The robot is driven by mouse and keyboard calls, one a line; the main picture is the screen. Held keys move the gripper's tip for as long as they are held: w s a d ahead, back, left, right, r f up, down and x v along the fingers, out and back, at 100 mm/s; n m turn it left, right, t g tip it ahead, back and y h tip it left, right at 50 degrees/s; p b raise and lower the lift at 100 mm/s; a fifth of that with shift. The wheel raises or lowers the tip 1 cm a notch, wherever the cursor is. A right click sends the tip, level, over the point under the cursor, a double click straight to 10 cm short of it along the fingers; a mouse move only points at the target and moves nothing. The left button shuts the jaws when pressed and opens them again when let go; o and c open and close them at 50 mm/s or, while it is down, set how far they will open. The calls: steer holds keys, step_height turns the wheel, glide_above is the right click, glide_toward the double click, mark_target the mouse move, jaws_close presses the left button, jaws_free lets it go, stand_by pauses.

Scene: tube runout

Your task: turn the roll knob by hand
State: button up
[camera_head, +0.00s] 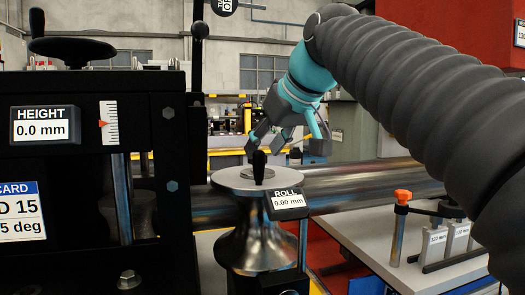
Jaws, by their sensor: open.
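The roll knob is a small black upright handle (259,167) on top of a shiny metal roll (256,247) with a wide disc-like top. A label (287,201) beside it reads ROLL 0.00 mm. My gripper (287,143), grey with teal parts, is open and points down just above and mostly right of the knob. Its left finger appears close to the knob's top. I cannot tell from this one view whether they touch. Nothing shows between the fingers.
A black machine frame (88,172) with a HEIGHT 0.0 mm display (42,124) and a handwheel (72,48) stands at left. A long metal tube (365,180) runs behind the roll. A grey table (372,245) with an orange-topped clamp (400,225) and labelled blocks is at right.

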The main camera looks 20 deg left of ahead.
steer(key=v, duration=1)
steer(key=shift+d, duration=0.1)
